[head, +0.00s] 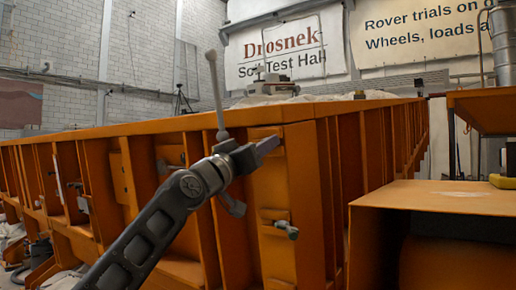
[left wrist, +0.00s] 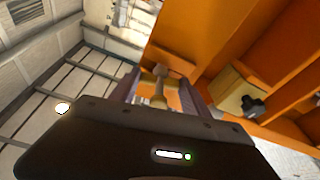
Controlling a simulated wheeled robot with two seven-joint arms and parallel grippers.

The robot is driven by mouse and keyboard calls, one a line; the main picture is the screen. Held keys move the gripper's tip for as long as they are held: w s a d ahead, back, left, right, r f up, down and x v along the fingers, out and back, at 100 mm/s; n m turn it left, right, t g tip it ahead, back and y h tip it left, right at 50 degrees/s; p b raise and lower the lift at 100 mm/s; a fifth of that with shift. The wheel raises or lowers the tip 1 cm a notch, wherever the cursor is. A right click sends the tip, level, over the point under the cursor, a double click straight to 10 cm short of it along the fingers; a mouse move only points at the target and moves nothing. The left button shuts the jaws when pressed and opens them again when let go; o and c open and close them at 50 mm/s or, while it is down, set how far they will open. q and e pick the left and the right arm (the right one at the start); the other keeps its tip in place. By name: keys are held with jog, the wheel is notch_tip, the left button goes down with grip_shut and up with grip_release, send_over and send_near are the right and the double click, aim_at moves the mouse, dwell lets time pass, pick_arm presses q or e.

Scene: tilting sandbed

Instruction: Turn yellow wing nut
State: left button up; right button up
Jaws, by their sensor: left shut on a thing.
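My left gripper (head: 258,152) reaches up to the near corner of the orange sandbed (head: 300,190). Whether the rod is fixed to the bed is unclear. A yellowish block (left wrist: 232,88) with a dark knob (left wrist: 253,105) is on the orange structure. My right gripper is out of view.
A small grey fitting (head: 287,229) sits on the bed's corner below my gripper. A small rover (head: 272,86) is on the sand.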

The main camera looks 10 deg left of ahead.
pick_arm(q)
jog(key=o, duration=1.4)
jog(key=shift+f, duration=0.1)
jog(key=b+v, duration=0.5)
jog(key=v, duration=0.2)
jog(key=shift+s+a+f, duration=0.1)
jog(key=shift+s, duration=0.25)
